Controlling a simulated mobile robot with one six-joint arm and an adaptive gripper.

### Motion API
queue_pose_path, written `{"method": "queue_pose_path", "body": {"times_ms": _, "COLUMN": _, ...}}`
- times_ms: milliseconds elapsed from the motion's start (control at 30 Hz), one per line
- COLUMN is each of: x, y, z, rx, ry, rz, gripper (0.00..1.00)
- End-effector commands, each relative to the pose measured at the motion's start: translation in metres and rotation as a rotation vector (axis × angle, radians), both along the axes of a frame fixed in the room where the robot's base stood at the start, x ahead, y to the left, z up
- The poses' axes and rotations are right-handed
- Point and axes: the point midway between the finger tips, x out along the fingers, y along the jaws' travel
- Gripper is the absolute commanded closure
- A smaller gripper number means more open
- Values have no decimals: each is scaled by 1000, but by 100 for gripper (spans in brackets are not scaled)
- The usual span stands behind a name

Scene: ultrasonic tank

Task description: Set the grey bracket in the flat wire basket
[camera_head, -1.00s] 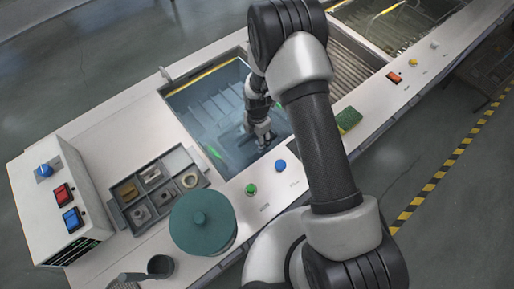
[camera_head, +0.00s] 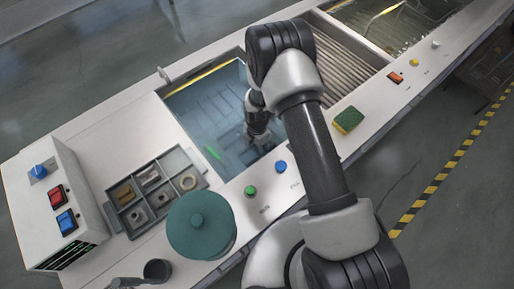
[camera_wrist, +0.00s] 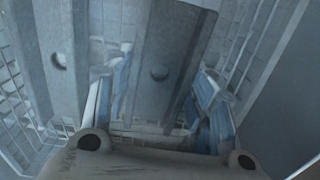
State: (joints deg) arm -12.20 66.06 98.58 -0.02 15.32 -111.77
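My gripper (camera_head: 257,133) reaches down into the tank in the head view, and my arm hides part of it. In the wrist view its two fingers (camera_wrist: 163,100) stand either side of a grey metal bar with a round hole, which looks like the grey bracket (camera_wrist: 175,45). A similar holed grey piece (camera_wrist: 55,30) lies left of the fingers; I cannot tell whether it is part of the same bracket. Whether the fingers touch the metal is unclear. Wire grid (camera_wrist: 255,35), likely the flat basket, shows beneath and beside it.
The tank (camera_head: 187,90) has a white deck around it. A compartment tray (camera_head: 172,209) with small parts, a green lidded pot (camera_head: 200,225) and a dark cup (camera_head: 157,270) stand at the lower left. A green-yellow sponge (camera_head: 348,119) lies right of my arm.

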Motion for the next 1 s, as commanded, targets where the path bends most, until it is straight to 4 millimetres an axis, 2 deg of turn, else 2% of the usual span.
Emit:
{"method": "queue_pose_path", "body": {"times_ms": 267, "x": 0, "y": 0, "z": 0, "rx": 0, "ry": 0, "rz": 0, "gripper": 31}}
{"method": "queue_pose_path", "body": {"times_ms": 567, "x": 0, "y": 0, "z": 1, "rx": 0, "ry": 0, "rz": 0, "gripper": 31}}
{"method": "queue_pose_path", "body": {"times_ms": 667, "x": 0, "y": 0, "z": 7, "rx": 0, "ry": 0, "rz": 0, "gripper": 31}}
{"method": "queue_pose_path", "body": {"times_ms": 767, "x": 1, "y": 0, "z": 23, "rx": 1, "ry": -3, "rz": 0, "gripper": 31}}
{"method": "queue_pose_path", "body": {"times_ms": 1000, "x": 1, "y": 0, "z": 76, "rx": 1, "ry": -3, "rz": 0, "gripper": 31}}
